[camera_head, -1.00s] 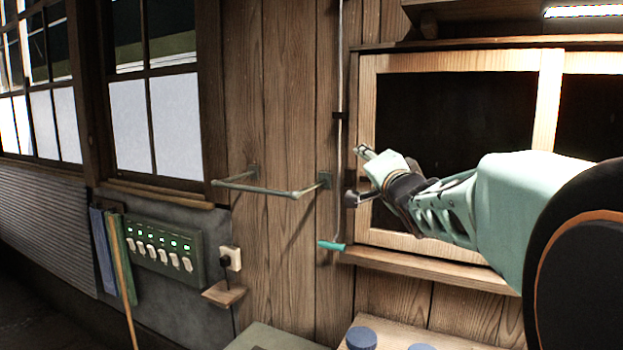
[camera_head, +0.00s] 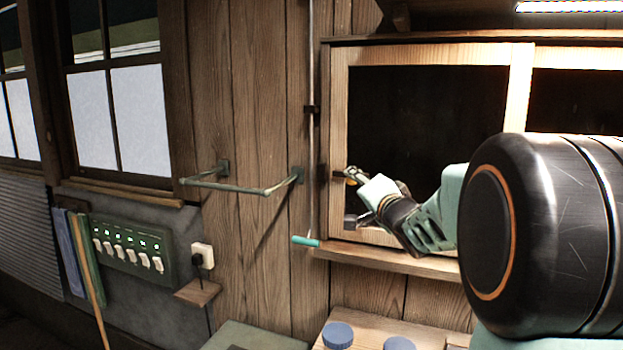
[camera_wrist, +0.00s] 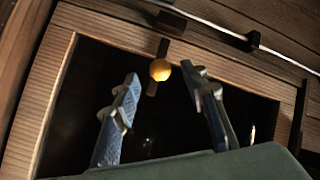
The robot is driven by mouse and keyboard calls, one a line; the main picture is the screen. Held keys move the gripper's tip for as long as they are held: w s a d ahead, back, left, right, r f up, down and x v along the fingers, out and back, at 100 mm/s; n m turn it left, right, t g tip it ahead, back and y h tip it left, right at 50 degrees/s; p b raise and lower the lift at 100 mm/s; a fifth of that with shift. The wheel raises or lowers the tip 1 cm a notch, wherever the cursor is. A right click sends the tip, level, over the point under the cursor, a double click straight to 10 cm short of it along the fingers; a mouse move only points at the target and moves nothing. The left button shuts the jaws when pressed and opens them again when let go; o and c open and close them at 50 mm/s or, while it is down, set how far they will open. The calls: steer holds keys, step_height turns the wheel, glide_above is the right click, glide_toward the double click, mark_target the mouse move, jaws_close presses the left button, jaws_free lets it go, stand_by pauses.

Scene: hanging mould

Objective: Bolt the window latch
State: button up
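The window latch is a dark bar with a round orange-yellow knob (camera_wrist: 160,70), mounted on the wooden sash frame (camera_wrist: 45,105). In the head view the latch (camera_head: 341,174) sits on the left upright of the sash, partly hidden by my fingertips. My gripper (camera_head: 353,177) points at it from the right. In the wrist view my gripper (camera_wrist: 160,88) has its two fingers spread, with the knob showing between and just beyond their tips. I cannot tell whether either finger touches the knob. The bar's seating is too small to judge.
A thin vertical rod with a teal handle (camera_head: 306,241) hangs left of the sash. A wall rail (camera_head: 235,188) juts out farther left, near a switch panel (camera_head: 130,247). A sill (camera_head: 390,258) runs below the window. Blue-lidded jars (camera_head: 338,335) stand below.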

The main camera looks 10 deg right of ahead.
steer(key=shift+w, duration=2.3)
steer(key=shift+c, duration=0.5)
jaws_close()
